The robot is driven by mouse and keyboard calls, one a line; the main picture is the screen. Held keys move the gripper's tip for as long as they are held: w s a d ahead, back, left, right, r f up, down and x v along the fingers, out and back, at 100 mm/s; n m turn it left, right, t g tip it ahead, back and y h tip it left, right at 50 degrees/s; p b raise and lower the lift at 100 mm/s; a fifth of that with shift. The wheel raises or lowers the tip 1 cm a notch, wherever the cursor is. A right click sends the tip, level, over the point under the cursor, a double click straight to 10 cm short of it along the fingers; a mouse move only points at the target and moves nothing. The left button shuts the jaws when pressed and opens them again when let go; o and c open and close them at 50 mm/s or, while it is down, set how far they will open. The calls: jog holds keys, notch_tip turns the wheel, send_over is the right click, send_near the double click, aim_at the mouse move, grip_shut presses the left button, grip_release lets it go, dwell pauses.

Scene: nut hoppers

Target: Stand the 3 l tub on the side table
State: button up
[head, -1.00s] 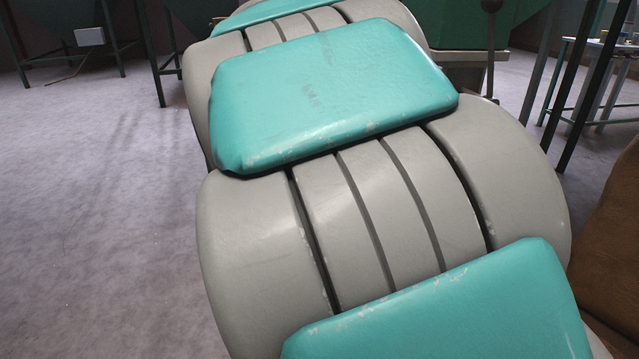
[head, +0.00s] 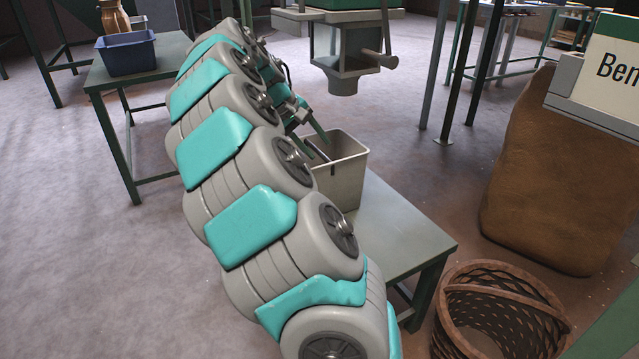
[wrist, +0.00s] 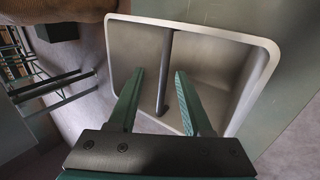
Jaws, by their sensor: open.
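The tub (head: 346,190) is a pale grey, open-topped box standing upright on a grey-green table (head: 405,230). In the wrist view its pale rim (wrist: 215,27) surrounds a plain inside with no contents visible. A dark bar (wrist: 167,70) runs across its opening. My gripper (wrist: 159,71) is open, with its two green fingers on either side of this bar. I cannot tell whether a finger touches it. In the head view my gripper (head: 319,142) reaches down at the tub's top left side. My arm hides part of the tub and table.
Another table (head: 165,60) at the back left bears a blue bin (head: 127,55) and a brown jug (head: 113,15). A hopper outlet (head: 343,85) hangs behind the tub. A wicker basket (head: 460,345), a brown sack (head: 540,190) and a sign (head: 600,70) stand right.

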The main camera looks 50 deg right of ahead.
jog(key=x, duration=0.4)
jog(key=b+x, duration=0.1)
jog(key=x, duration=0.2)
jog(key=shift+w+a+f, duration=0.15)
jog(key=shift+w+f, duration=0.1)
jog(key=shift+w, duration=0.1)
grip_shut()
dwell(1.0)
